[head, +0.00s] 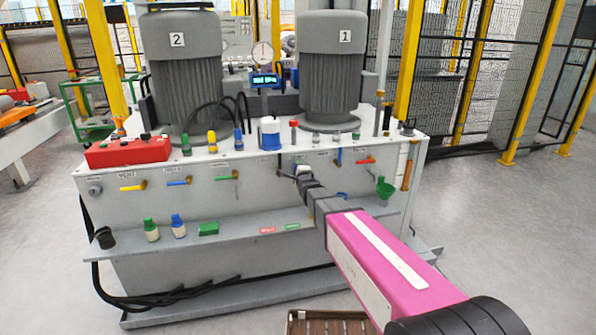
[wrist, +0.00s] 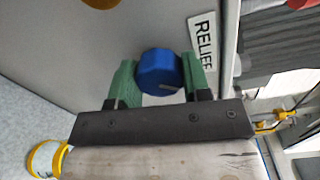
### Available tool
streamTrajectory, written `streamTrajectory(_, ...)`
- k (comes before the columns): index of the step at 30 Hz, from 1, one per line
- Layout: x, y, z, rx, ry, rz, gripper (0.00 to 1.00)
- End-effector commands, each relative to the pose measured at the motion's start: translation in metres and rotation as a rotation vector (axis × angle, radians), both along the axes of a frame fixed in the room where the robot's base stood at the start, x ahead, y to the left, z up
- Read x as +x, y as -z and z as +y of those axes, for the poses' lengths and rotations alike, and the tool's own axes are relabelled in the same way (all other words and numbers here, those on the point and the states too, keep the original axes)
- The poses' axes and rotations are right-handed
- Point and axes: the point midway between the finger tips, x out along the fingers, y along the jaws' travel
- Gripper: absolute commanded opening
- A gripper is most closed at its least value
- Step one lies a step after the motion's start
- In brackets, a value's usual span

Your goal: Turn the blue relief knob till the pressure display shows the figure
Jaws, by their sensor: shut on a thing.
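The blue relief knob (wrist: 160,72) shows in the wrist view on the grey panel, beside a white label reading RELIEF (wrist: 203,42). The green fingers of my gripper (wrist: 159,82) stand on both sides of it and are shut on it. A pale mark shows on the knob's near face. In the head view my gripper (head: 297,174) is at the front panel of the power unit, and I cannot make out the knob there. The pressure display (head: 265,80) is lit blue on a post between the two motors; its figure is too small to read surely.
Small levers with yellow, blue, green and red handles (head: 225,177) line the panel. A green funnel (head: 385,188) hangs right of my arm. A ledge (head: 255,240) below bears bottles and a green block. Caps, a red box (head: 128,151) and motors stand on top. The right floor is clear.

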Motion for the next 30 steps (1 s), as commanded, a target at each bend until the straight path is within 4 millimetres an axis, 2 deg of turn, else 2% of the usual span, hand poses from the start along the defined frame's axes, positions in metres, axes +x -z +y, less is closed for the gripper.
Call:
streamTrajectory(9, 0.0002, 0.0004, -0.0002, 0.124, 0.001, 0.038, 0.20)
streamTrajectory(26, 0.0003, 0.0006, -0.0003, 0.152, 0.001, 0.045, 0.20)
streamTrajectory(27, 0.0003, 0.0006, -0.0003, 0.151, 0.001, 0.045, 0.54)
streamTrajectory(29, 0.0002, 0.0005, -0.0002, 0.151, 0.001, 0.045, 0.70)
streamTrajectory(30, 0.0002, 0.0004, -0.0002, 0.151, 0.001, 0.045, 0.70)
